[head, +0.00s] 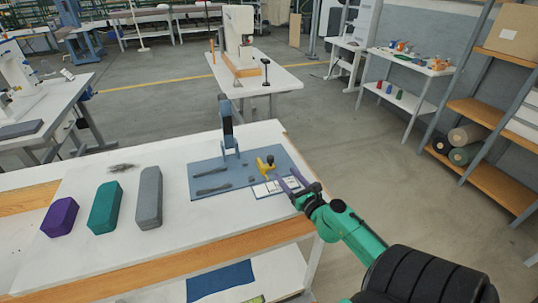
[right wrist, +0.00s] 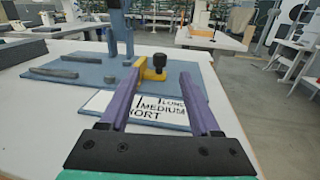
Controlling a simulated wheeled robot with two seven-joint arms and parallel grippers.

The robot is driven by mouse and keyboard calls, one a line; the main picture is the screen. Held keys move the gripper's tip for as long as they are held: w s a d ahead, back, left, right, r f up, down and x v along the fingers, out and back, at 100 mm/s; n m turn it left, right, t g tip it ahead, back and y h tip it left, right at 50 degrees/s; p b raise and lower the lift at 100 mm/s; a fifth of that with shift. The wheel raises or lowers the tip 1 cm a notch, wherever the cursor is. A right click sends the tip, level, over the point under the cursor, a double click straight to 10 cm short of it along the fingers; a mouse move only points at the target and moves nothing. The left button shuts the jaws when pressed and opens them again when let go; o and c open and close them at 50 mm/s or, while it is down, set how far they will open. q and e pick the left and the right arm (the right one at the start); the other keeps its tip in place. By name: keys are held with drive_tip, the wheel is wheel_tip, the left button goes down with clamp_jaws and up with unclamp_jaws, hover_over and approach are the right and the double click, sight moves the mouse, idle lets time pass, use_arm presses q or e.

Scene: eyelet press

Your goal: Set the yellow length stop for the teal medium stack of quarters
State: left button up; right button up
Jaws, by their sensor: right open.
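The yellow length stop (head: 264,166) with a black knob sits on the right part of the blue base plate (head: 236,188). It also shows in the right wrist view (right wrist: 150,73). Beside it, a white scale card (right wrist: 128,106) reads MEDIUM, with the other words partly hidden. My right gripper (head: 291,181) is open, its purple fingers over the card and just short of the stop. In the right wrist view the stop lies beyond the gap between the fingertips (right wrist: 163,80); contact cannot be told. The teal stack (head: 105,208) lies on the table at left. My left gripper is out of view.
A purple stack (head: 61,217) and a grey stack (head: 149,198) flank the teal one. The blue press upright (head: 227,124) stands at the plate's back. Dark strips (head: 212,190) lie on the plate. The white tabletop (head: 190,240) in front is clear.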

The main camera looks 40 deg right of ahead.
sight(273, 160)
drive_tip(key=w, duration=0.2)
drive_tip(key=w+d, duration=0.1)
drive_tip(key=w, duration=0.2)
drive_tip(key=shift+r, duration=0.1)
drive_tip(key=w, duration=0.3)
drive_tip(key=w+d, duration=0.1)
drive_tip(key=w, duration=0.1)
drive_tip(key=shift+w+f, duration=0.15)
drive_tip(key=shift+f, duration=0.15)
drive_tip(key=shift+w+r, duration=0.1)
drive_tip(key=shift+w, duration=0.35)
clamp_jaws()
